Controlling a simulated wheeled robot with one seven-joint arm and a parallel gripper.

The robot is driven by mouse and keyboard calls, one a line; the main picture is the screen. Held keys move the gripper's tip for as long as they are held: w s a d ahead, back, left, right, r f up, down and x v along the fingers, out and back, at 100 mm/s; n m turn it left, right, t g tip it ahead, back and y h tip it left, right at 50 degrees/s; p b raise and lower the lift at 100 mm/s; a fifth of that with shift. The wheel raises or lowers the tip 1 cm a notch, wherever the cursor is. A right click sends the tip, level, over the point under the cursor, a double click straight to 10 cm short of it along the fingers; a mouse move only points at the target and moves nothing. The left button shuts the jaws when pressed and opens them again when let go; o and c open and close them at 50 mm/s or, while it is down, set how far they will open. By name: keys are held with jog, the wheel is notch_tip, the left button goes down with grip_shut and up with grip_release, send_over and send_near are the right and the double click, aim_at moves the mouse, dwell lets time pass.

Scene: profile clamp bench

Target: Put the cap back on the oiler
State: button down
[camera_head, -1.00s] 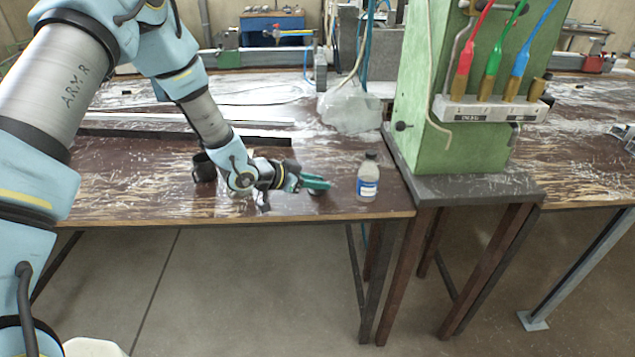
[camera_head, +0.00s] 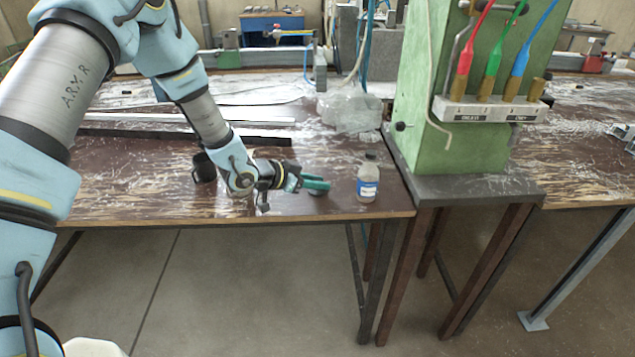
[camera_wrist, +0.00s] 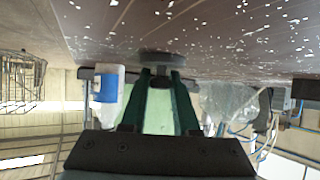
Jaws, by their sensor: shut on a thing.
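The oiler appears to be the clear bottle (camera_head: 368,182) with a blue and white label, upright near the table's front edge. Its top looks dark. In the wrist view, which is upside down, the bottle (camera_wrist: 106,89) stands left of the fingers. My gripper (camera_head: 326,186) has green fingers and lies low over the table, left of the bottle and apart from it. In the wrist view my gripper (camera_wrist: 161,76) is shut on a dark round piece, apparently the cap (camera_wrist: 160,57), with a wide grey disc on the table side. The fingers partly hide it.
A black mug (camera_head: 204,168) stands left of my gripper. A crumpled clear plastic bag (camera_head: 349,108) lies behind the bottle. The green machine column (camera_head: 460,110) on a dark stand rises close on the right. Metal strips (camera_head: 190,125) lie at the back left.

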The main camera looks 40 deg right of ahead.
jog(key=shift+a+f, duration=0.2)
jog(key=shift+d+r+p, duration=0.15)
jog(key=shift+r+p, duration=1.85)
jog(key=shift+r, duration=1.15)
